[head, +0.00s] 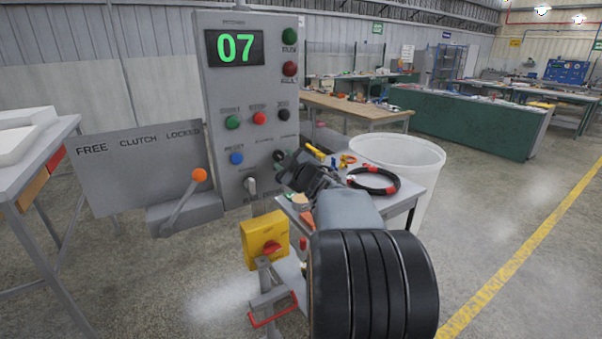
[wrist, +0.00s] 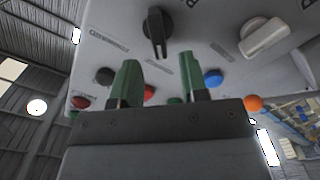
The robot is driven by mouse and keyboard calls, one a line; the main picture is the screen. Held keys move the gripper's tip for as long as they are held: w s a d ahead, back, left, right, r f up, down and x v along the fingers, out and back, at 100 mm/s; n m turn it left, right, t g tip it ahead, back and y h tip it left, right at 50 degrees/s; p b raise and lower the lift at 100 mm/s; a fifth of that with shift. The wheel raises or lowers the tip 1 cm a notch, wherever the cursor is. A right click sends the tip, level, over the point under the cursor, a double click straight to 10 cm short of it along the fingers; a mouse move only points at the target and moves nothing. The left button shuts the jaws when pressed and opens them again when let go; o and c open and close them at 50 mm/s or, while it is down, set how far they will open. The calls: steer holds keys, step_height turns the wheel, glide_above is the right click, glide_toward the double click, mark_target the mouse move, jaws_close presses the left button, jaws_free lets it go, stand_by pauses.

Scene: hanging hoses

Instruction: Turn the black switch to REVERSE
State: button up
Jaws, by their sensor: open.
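The grey control panel (head: 222,100) stands upright with a display reading 07. The black switch (head: 279,155) sits on its lower right face, partly crowded by my gripper (head: 287,168) in the head view. In the wrist view, the black switch (wrist: 158,28) is a round knob with a bar pointing down the picture. My gripper (wrist: 160,75) has two green fingers, apart and empty, below the knob in that picture; neither visibly touches it. Labels near the switch are too small or cut off to read.
A light grey switch (head: 250,186) sits lower left of the black one, and a blue button (head: 236,158) is left. An orange-knobbed lever (head: 199,176) stands by the clutch plate (head: 130,165). A small table (head: 415,188) with a black cable ring (head: 373,181) and white bin (head: 420,150) are right.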

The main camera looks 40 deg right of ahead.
steer(key=s+a, duration=0.1)
steer(key=s, duration=0.8)
steer(key=shift+s+a, duration=0.15)
steer(key=shift+s, duration=0.1)
